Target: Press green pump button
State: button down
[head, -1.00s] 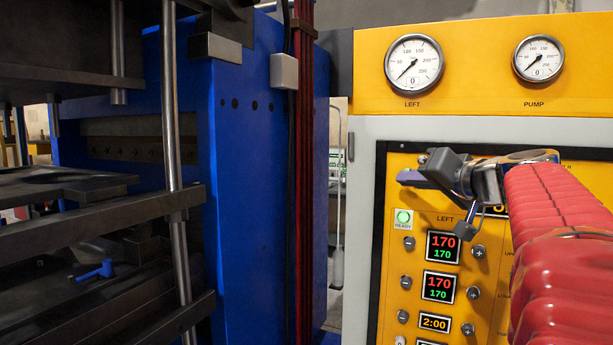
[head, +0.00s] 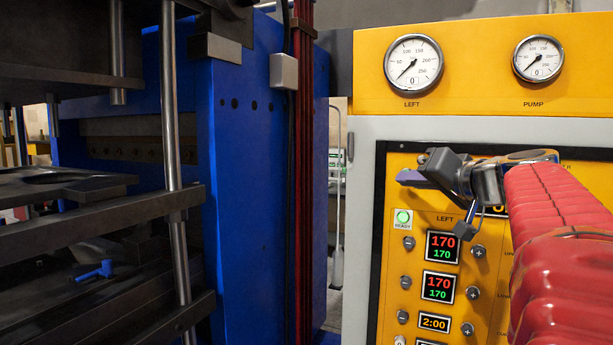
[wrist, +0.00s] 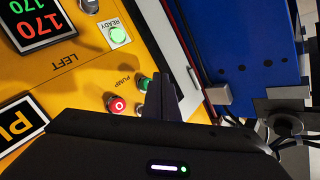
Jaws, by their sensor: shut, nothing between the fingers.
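The green pump button (wrist: 145,83) shows in the wrist view, beside the PUMP label on the yellow panel, next to a red button (wrist: 116,104). My gripper (wrist: 163,92) is shut and empty. Its dark fingers lie just right of the green button in the wrist view and partly cover it. I cannot tell whether they touch it. In the head view my gripper (head: 411,178) is in front of the panel's upper left part, and the pump buttons are hidden there.
The yellow control panel (head: 408,330) carries a lit READY lamp (head: 403,219), temperature displays (head: 441,247) and small plus and minus buttons. Gauges (head: 413,62) sit above. The blue press (head: 262,200) with dark plates stands to the left, with a gap between it and the panel.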

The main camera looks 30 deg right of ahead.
jog(key=shift+w+d, duration=0.15)
jog(key=shift+w+d, duration=0.15)
jog(key=shift+w+d, duration=0.55)
jog(key=shift+d, duration=0.15)
dwell(2.0)
jog(key=shift+s, duration=0.1)
jog(key=shift+s+a, duration=0.7)
jog(key=shift+a, duration=0.3)
jog(key=shift+a, duration=0.1)
jog(key=s+a, duration=0.1)
jog(key=a, duration=0.1)
jog(key=s+a, duration=0.1)
jog(key=s, duration=0.1)
jog(key=shift+a, duration=0.4)
dwell(0.7)
